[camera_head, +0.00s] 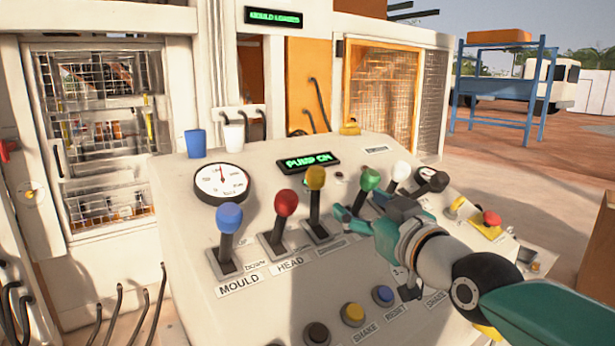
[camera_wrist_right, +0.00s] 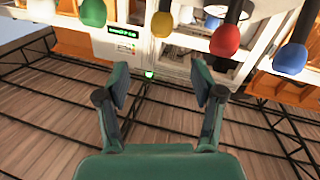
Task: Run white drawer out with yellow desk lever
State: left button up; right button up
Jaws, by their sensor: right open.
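The yellow-knobbed lever (camera_head: 316,180) stands upright in its slot on the sloped desk, between the red and green levers. It also shows in the right wrist view (camera_wrist_right: 162,24), beyond the fingertips. My right gripper (camera_head: 352,214) is open and empty, just right of the yellow lever's shaft and in front of the green lever. In the wrist view its two fingers (camera_wrist_right: 160,88) are apart with nothing between them. I cannot pick out the white drawer for sure. My left gripper is out of view.
The blue lever (camera_head: 229,217) and red lever (camera_head: 286,203) stand left of the yellow one. The green lever (camera_head: 370,180) and white lever (camera_head: 400,173) stand close on the right. A gauge (camera_head: 222,183), a "PUMP ON" display (camera_head: 308,162) and two cups sit behind.

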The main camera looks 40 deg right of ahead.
aim_at(321, 180)
jog(key=x, duration=1.6)
jog(key=shift+w+a+p, duration=0.1)
jog(key=shift+w+p, duration=0.2)
jog(key=shift+w, duration=0.1)
grip_shut()
